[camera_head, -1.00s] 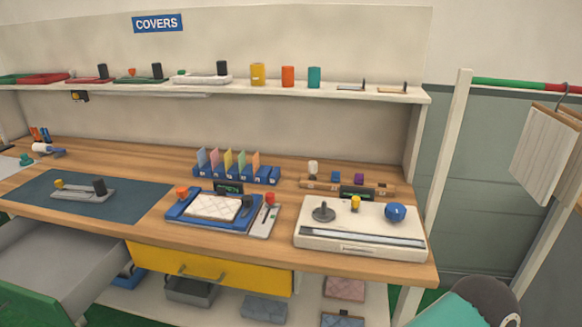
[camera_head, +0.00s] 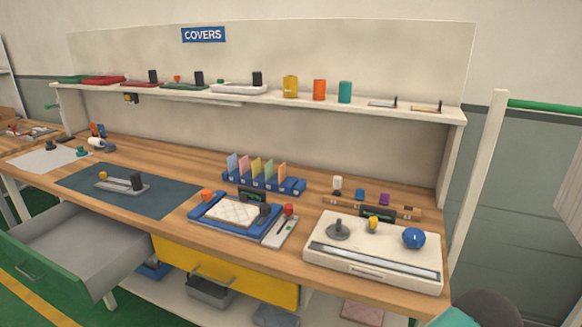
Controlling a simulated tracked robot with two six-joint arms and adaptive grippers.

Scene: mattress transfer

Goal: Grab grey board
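A small light-grey board (camera_head: 118,187) lies on the dark blue-grey mat (camera_head: 155,205) at the left part of the wooden workbench. A yellow knob (camera_head: 102,175) and a black block (camera_head: 137,181) stand on it. Another pale grey-white board (camera_head: 232,90) with a black block and a green knob lies on the upper shelf. I cannot tell from the picture alone which one the task means. Neither of my grippers shows in the view.
A blue tray with a quilted pad (camera_head: 230,212) and a white panel with a blue ball (camera_head: 350,262) stand on the bench (camera_head: 180,223). A grey drawer with a green front (camera_head: 60,283) juts out at lower left. Bench around the mat is largely clear.

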